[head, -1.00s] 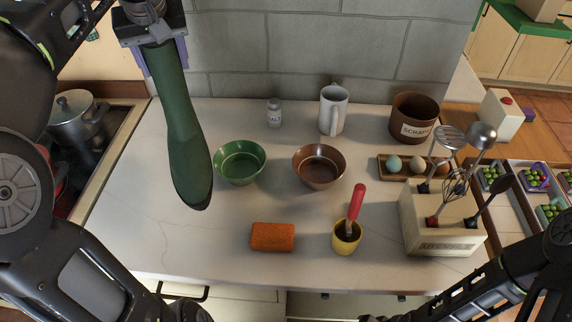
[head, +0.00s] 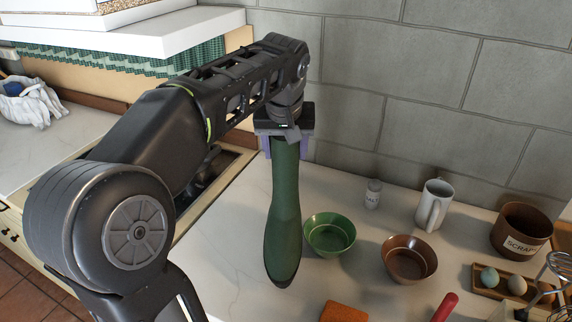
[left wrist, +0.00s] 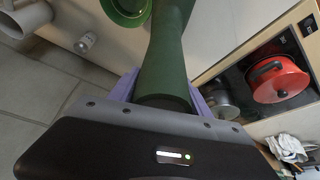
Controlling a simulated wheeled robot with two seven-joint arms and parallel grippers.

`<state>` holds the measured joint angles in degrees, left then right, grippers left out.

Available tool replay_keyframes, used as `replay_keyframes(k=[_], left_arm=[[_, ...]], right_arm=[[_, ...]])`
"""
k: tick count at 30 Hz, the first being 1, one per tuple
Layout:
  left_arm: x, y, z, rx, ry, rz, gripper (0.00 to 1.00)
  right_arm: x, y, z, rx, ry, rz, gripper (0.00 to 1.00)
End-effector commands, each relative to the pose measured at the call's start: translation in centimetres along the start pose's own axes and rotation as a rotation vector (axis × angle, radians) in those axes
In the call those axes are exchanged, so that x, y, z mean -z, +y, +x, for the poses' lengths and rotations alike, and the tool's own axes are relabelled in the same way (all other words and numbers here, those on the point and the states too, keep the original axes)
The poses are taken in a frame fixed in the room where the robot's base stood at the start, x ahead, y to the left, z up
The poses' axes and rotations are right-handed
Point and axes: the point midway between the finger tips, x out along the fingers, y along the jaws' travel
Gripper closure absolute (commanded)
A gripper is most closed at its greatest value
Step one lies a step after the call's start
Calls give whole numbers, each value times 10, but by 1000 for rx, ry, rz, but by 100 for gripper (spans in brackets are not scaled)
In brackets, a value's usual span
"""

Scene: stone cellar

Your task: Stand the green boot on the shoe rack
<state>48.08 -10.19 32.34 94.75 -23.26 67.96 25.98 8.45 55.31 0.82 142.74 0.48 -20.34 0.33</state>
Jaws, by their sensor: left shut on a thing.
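The green boot (head: 284,205) hangs from my left gripper (head: 287,137), which is shut on the top of its shaft. The boot is in the air over the white counter, left of the green bowl, with its foot end lowest. In the left wrist view the boot (left wrist: 168,62) runs away from my left gripper (left wrist: 165,88) between its purple fingers. No shoe rack can be made out in these views. My right gripper is not in view.
A green bowl (head: 330,233), brown bowl (head: 408,258), salt jar (head: 373,194) and white mug (head: 434,204) stand on the counter (head: 222,262). An orange block (head: 343,312) lies in front. The stone wall (head: 440,90) is behind.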

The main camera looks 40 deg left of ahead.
Motion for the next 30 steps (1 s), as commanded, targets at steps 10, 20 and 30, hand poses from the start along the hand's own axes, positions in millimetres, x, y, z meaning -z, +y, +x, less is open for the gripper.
replay_keyframes(k=[10,20,30], left_arm=[[-9,-1,20,2,-1,0,100],[-15,0,37,-1,3,0,100],[-16,0,38,0,-1,0,26]], right_arm=[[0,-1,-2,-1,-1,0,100],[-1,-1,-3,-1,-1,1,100],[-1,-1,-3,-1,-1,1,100]])
